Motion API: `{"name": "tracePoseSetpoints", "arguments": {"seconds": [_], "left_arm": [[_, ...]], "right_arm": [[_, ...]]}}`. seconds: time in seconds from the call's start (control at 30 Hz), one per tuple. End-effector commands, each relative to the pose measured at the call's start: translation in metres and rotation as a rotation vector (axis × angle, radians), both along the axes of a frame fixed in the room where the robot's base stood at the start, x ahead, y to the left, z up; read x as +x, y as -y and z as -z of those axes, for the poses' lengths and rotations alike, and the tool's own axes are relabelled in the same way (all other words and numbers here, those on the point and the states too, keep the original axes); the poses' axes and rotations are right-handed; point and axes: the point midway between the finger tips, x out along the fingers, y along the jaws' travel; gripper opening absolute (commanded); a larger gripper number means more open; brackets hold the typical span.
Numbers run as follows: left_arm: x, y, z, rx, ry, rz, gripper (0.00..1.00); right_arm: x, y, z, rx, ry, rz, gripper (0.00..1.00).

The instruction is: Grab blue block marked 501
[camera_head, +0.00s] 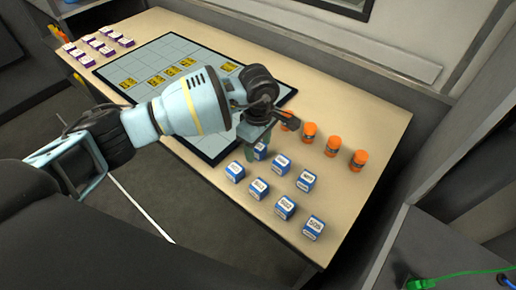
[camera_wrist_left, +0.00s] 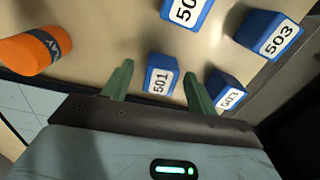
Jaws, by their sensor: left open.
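The blue block marked 501 (camera_wrist_left: 160,80) has a white label and shows between my left gripper's green fingers in the left wrist view. In the head view, a blue block (camera_head: 261,151) is partly hidden by my left gripper (camera_head: 258,148), at the back of the group of blue blocks. My left gripper (camera_wrist_left: 158,82) is open, with a finger on each side of the 501 block. Small gaps show beside the block; I cannot tell how deep the fingers reach around it. My right gripper is not in view.
A blue block marked 503 (camera_wrist_left: 227,93) sits close beside my right-hand finger. Another 503 block (camera_wrist_left: 272,36) and one with a partly cut-off number (camera_wrist_left: 186,8) lie beyond. Orange cylinders (camera_head: 332,146) stand behind the blocks. A gridded board (camera_head: 150,62) lies left on the table (camera_head: 375,110).

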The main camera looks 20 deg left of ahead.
Motion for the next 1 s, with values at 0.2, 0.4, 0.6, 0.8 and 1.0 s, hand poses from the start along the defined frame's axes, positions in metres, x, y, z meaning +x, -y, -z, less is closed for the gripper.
{"name": "tracePoseSetpoints", "arguments": {"seconds": [0.2, 0.4, 0.6, 0.8, 1.0], "left_arm": [[-0.0001, 0.0001, 0.0073, 0.0, 0.0, 0.001, 0.58], [-0.0002, 0.0, 0.0071, 0.0, 0.0, 0.001, 0.46], [-0.0002, -0.0001, 0.007, 0.0, 0.0, 0.001, 0.2], [-0.0002, -0.0001, 0.0068, 0.0, 0.0, 0.001, 0.1], [0.0003, 0.0, -0.0002, 0.0, 0.001, 0.001, 0.1]], "right_arm": [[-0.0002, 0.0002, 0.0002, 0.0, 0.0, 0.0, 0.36], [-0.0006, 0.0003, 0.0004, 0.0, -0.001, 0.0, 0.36], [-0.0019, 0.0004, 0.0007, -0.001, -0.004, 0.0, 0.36], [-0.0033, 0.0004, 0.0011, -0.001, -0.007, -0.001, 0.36], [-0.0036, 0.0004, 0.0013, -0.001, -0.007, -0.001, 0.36]]}}
